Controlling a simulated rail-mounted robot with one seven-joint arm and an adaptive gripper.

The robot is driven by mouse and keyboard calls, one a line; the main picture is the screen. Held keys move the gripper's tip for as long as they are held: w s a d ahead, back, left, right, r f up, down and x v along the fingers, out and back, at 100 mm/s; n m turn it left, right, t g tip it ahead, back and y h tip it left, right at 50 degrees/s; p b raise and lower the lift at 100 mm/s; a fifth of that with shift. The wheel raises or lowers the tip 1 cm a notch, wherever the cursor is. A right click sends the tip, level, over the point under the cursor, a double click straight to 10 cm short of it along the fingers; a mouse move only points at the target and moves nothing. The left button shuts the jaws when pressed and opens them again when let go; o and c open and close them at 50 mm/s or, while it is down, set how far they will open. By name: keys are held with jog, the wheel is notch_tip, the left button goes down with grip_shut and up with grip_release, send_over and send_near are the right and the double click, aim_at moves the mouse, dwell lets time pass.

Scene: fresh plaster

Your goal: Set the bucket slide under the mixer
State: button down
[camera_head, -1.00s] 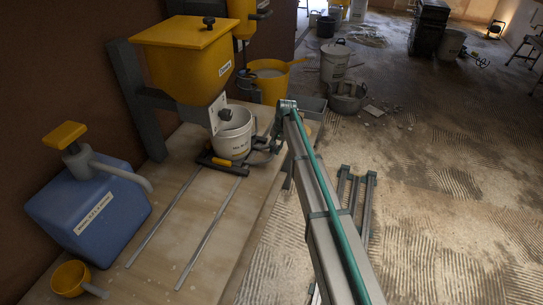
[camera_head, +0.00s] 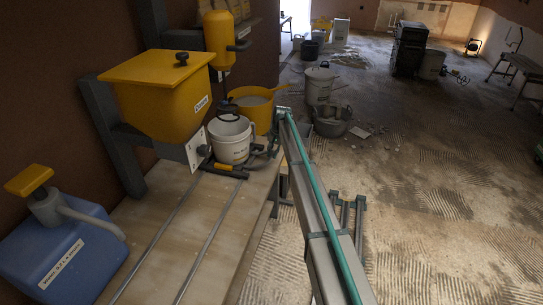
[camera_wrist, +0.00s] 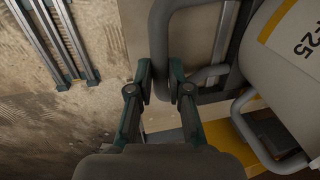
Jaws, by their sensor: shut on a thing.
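The white bucket (camera_head: 231,148) stands upright on the dark bucket slide (camera_head: 222,170), which has a yellow grip and sits at the far end of two metal rails (camera_head: 208,240). The yellow mixer (camera_head: 219,45) stands above and behind the bucket. A dark round part shows at the bucket's mouth; I cannot tell how far it reaches in. My gripper (camera_head: 275,143) is to the right of the bucket. In the wrist view my gripper (camera_wrist: 160,88) is shut on a grey tubular handle (camera_wrist: 158,45) beside the bucket (camera_wrist: 288,62). Where the handle joins is partly hidden.
A yellow hopper (camera_head: 160,100) stands left of the bucket, with a blue canister (camera_head: 65,250) nearer. A yellow tub (camera_head: 258,112) is close behind the bucket. Pails (camera_head: 320,85) and a grey basin (camera_head: 332,120) stand on the floor. The bench (camera_head: 145,215) is bare around the rails.

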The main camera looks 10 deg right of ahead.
jog(key=shift+w+d+r, duration=0.1)
jog(key=shift+w+r, duration=0.05)
jog(key=shift+w, duration=0.2)
jog(key=c, duration=1.1)
grip_release()
jog(key=shift+s, duration=0.1)
jog(key=shift+r, duration=0.25)
notch_tip(320, 180, up, 11)
jog(key=d, duration=0.2)
jog(key=shift+s, duration=0.45)
jog(key=shift+d, duration=0.1)
